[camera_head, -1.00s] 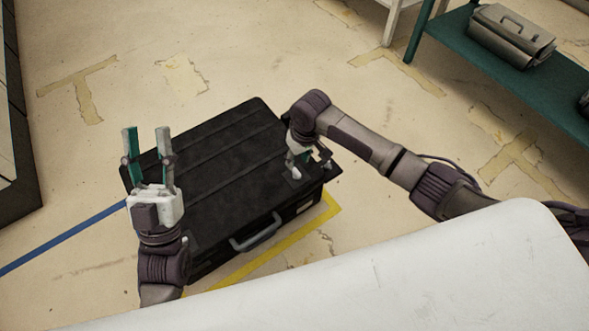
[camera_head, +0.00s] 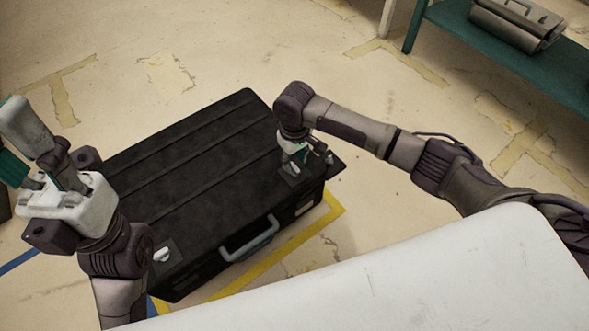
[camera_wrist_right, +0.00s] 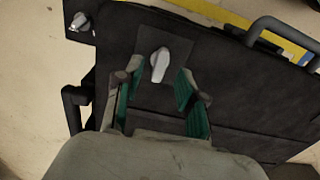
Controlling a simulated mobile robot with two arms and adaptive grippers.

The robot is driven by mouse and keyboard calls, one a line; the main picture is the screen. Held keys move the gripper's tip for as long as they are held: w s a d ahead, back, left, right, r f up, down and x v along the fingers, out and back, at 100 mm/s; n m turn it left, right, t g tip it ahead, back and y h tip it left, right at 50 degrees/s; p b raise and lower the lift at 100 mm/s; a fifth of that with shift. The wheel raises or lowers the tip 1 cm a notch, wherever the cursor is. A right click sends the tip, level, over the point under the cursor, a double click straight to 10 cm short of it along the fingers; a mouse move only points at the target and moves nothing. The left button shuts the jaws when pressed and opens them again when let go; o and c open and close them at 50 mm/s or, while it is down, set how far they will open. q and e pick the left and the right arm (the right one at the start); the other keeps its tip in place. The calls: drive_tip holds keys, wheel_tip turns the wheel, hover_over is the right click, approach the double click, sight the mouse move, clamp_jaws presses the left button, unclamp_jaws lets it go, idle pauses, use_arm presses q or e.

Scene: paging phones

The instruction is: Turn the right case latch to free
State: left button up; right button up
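A black case (camera_head: 200,165) lies on the floor. Its right latch, a light grey knob on a dark plate near the front edge, is partly covered in the head view; in the right wrist view this latch (camera_wrist_right: 159,64) stands beyond and between my fingertips. My right gripper (camera_head: 294,158) is over that corner; its teal-padded fingers (camera_wrist_right: 157,85) are open, and I see no contact with the latch. The left latch (camera_head: 162,255) shows near the case's front left corner. My left gripper (camera_head: 18,150) is open and empty, left of the case.
A grey front handle (camera_head: 250,240) stands between the latches. Another small knob (camera_wrist_right: 80,22) sits on a plate at the case's side, near a side handle (camera_wrist_right: 72,108). Yellow tape (camera_head: 320,228) borders the case. A green shelf (camera_head: 500,55) holds a grey case. Open floor lies behind.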

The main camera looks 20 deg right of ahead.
sight(295, 170)
drive_tip(key=shift+f+b, duration=0.4)
drive_tip(key=shift+f, duration=0.85)
clamp_jaws()
